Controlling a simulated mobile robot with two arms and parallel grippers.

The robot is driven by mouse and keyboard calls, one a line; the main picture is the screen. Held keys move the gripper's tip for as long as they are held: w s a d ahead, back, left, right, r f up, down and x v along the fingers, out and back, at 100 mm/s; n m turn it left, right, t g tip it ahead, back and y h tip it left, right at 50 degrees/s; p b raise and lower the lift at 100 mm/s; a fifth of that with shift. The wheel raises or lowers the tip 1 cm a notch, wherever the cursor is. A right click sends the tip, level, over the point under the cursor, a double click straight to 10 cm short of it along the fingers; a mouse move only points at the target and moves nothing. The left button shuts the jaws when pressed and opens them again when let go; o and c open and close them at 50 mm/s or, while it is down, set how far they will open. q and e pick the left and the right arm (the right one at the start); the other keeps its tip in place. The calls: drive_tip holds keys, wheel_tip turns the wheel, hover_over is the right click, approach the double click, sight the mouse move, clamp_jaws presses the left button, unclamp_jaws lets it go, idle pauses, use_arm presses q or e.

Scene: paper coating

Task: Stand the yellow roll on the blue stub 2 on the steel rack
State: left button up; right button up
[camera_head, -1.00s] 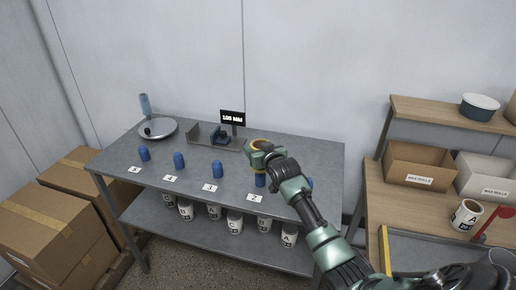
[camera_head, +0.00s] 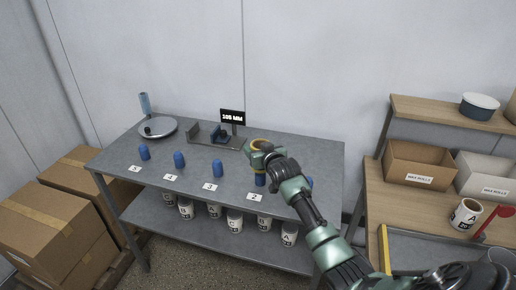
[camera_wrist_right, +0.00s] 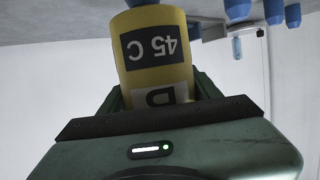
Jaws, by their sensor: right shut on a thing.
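The yellow roll (camera_head: 255,146) is upright in my right gripper (camera_head: 266,158), over blue stub 2 (camera_head: 260,181) on the steel rack (camera_head: 150,186). The gripper is shut on the roll and hides much of it in the head view. In the right wrist view the roll (camera_wrist_right: 155,50), with dark printed labels, sits between the jaws (camera_wrist_right: 160,95). A bit of blue (camera_wrist_right: 141,2) shows at its lower end, at the picture's top. I cannot tell whether the stub's tip is inside the roll. My left gripper is not in view.
Blue stubs 3 (camera_head: 217,168), 4 (camera_head: 179,160) and 5 (camera_head: 144,152) stand bare to the left. Another blue stub (camera_head: 309,183) is partly behind my arm. A gauge (camera_head: 222,137) and a round tray (camera_head: 158,128) sit at the back.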

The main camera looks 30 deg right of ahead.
sight(264, 172)
drive_tip(key=shift+f+b, duration=2.4)
drive_tip(key=shift+f, duration=1.4)
drive_tip(key=o, duration=1.6)
drive_tip(key=shift+c, duration=0.2)
drive_tip(key=shift+s, duration=0.1)
drive_tip(key=shift+b+v, duration=0.3)
drive_tip(key=shift+v, duration=3.6)
drive_tip(key=shift+a, duration=0.1)
